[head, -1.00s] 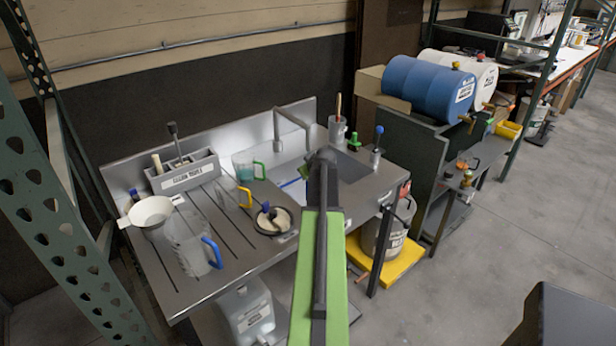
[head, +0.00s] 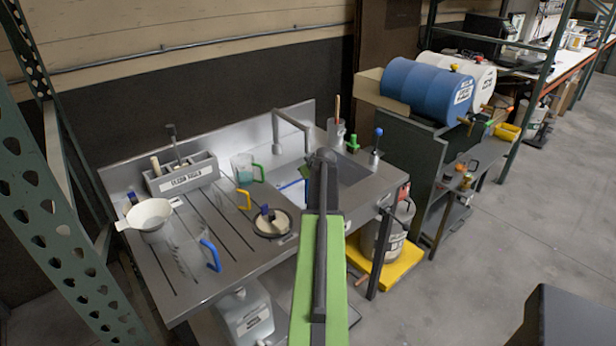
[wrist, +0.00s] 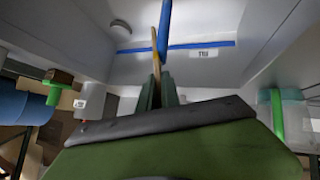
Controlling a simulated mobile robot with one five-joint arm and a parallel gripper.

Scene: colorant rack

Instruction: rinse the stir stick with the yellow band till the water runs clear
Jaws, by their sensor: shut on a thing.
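My gripper (wrist: 160,95) is shut on a thin tan stick (wrist: 156,48) in the wrist view, over the sink basin (wrist: 205,70). I cannot make out a yellow band on the stick. A blue strip (wrist: 165,25) runs up beside the stick and meets a blue line on the basin; I cannot tell whether they are tape. The faucet (head: 290,119) arches at the back of the sink. I cannot make out running water.
On the drainboard left of the sink are a round dish (head: 272,229), a jug with a blue handle (head: 190,250), a funnel (head: 149,214), a green-handled beaker (head: 242,166) and a grey caddy (head: 181,180). A blue drum (head: 428,88) lies at the right.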

